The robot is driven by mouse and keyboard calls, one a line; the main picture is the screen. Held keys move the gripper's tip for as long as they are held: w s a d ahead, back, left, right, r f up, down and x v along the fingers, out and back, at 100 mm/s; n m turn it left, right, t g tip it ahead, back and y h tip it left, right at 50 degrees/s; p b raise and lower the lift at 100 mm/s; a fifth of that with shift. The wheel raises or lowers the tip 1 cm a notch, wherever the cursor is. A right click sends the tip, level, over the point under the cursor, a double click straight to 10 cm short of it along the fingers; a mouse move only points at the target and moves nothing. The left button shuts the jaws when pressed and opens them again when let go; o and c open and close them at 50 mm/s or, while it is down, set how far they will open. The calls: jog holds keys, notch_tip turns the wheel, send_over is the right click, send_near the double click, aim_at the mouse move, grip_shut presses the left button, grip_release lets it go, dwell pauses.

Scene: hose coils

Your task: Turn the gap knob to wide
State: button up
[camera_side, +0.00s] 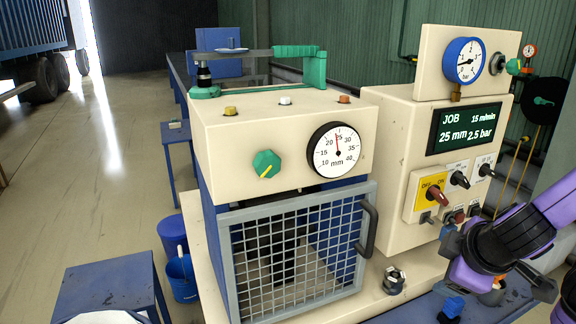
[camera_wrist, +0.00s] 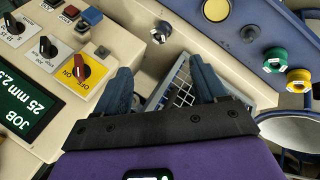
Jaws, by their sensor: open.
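A green faceted knob (camera_side: 266,164) with a yellow pointer line sits on the front of the cream press head, left of a round mm dial (camera_side: 337,150) whose needle stands near 25. Two black selector knobs (camera_side: 460,180) (camera_side: 486,170) sit on the cream control box; they also show in the wrist view (camera_wrist: 47,46) (camera_wrist: 14,24). My gripper (camera_side: 452,275) is open and empty, in front of the control box at the lower right. In the wrist view its blue fingers (camera_wrist: 160,82) stand apart, touching no knob.
A red switch (camera_side: 436,194) on a yellow OFF/ON plate is beside the selectors. The screen (camera_side: 464,128) reads JOB, 25 mm, 2.5 bar, 15 m/min. A mesh guard (camera_side: 290,250) with a dark handle (camera_side: 369,228) covers the press front. A small metal fitting (camera_side: 394,280) stands nearby.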

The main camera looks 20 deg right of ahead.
jog(key=w+a+r+m+t, duration=0.4)
jog(key=a+r+t, duration=0.2)
jog(key=a, duration=0.5)
jog(key=m+t+y, duration=0.4)
jog(key=m+t, duration=0.1)
jog(key=t, duration=0.1)
send_near(270, 166)
jog(key=w, duration=0.9)
jog(key=shift+w+r, duration=0.15)
jog(key=shift+w, duration=0.15)
jog(key=shift+c, duration=0.3)
jog(key=c, duration=1)
